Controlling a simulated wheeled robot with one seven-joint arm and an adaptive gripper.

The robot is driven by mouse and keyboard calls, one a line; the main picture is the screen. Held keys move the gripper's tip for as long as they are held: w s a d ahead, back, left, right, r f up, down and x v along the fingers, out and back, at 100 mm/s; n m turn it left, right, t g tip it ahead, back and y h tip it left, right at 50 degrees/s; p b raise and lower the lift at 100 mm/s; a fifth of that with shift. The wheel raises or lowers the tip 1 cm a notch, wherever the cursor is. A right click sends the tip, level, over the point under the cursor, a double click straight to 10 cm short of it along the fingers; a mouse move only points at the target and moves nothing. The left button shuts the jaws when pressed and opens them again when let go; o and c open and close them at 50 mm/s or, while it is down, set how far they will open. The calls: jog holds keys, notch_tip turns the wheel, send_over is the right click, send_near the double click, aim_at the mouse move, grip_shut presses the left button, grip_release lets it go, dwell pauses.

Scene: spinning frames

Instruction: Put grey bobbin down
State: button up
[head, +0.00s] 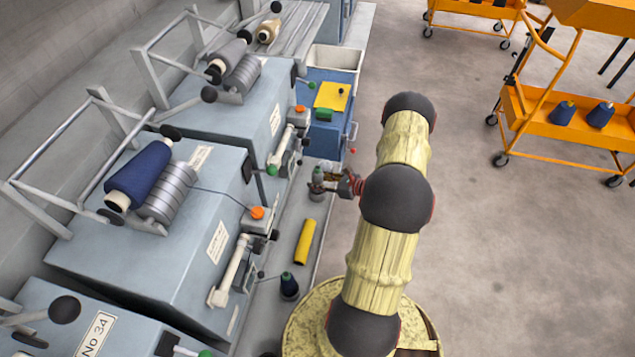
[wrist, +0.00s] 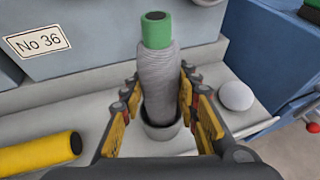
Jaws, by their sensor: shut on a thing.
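The grey bobbin (wrist: 158,85) stands upright between the fingers of my gripper (wrist: 159,92) in the wrist view, with a green tube end at its top. My gripper is shut on it. Its lower end is inside the rim of a round grey cup (wrist: 163,132) on the pale ledge (wrist: 85,110). I cannot tell whether it rests on the cup's bottom. In the head view, the grey bobbin (head: 317,176) and my gripper (head: 326,184) are small, above the ledge beside the machines.
A yellow tube (head: 305,241) lies on the ledge, and a dark blue bobbin (head: 289,285) stands nearer. A white ball knob (wrist: 236,96) is close to my right finger. A blue cabinet (head: 328,138) stands beyond. Orange carts (head: 566,128) stand right, with open floor between.

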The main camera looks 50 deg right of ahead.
jog(key=shift+f+b, duration=0.3)
jog(key=shift+f, duration=0.1)
jog(key=o, duration=1.2)
jog(key=shift+r, duration=0.15)
jog(key=shift+r+p, duration=0.3)
jog(key=shift+p, duration=0.05)
jog(key=p+v, duration=0.3)
jog(key=v, duration=0.9)
jog(key=shift+p, duration=0.3)
